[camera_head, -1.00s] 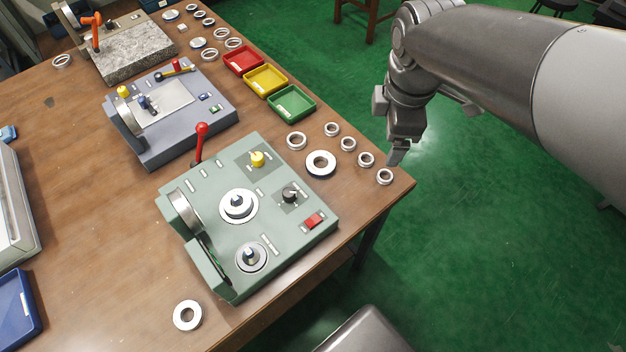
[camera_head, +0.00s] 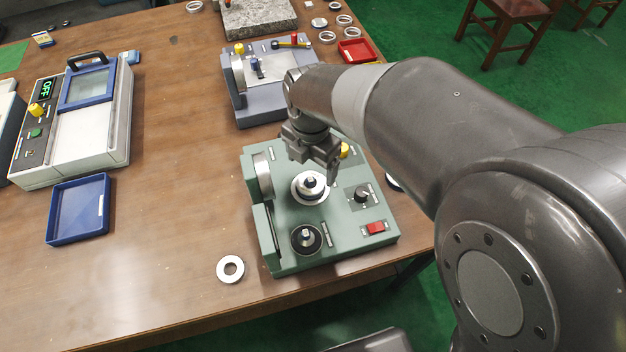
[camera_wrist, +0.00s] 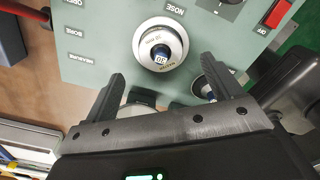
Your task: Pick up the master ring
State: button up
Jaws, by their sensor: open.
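The green machine (camera_head: 345,235) stands near the front of the table. A pale ring with small lettering (camera_wrist: 146,46) sits around a dark-centred post on its top, and it also shows in the head view (camera_head: 297,192). A plain silver ring (camera_head: 221,269) lies flat on the wood left of the machine's front corner. I cannot tell for sure which is the master ring. My gripper (camera_head: 318,170) is open and empty above the machine, close to the lettered ring. In the wrist view, the two fingers (camera_wrist: 163,72) point toward that ring without touching it.
The machine has a second post (camera_head: 306,238), a black knob (camera_head: 362,194) and a red switch (camera_head: 375,228). A blue-grey machine (camera_head: 262,104) stands behind. A blue tray (camera_head: 78,209) lies at left. My arm hides the right table edge. The wood between is clear.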

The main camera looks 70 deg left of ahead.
aim_at(310, 178)
jog(key=shift+s+d+f, duration=0.1)
jog(key=shift+s+f, duration=0.05)
jog(key=shift+f, duration=2.95)
jog(key=shift+c, duration=0.2)
jog(key=shift+r, duration=0.1)
jog(key=c, duration=1.4)
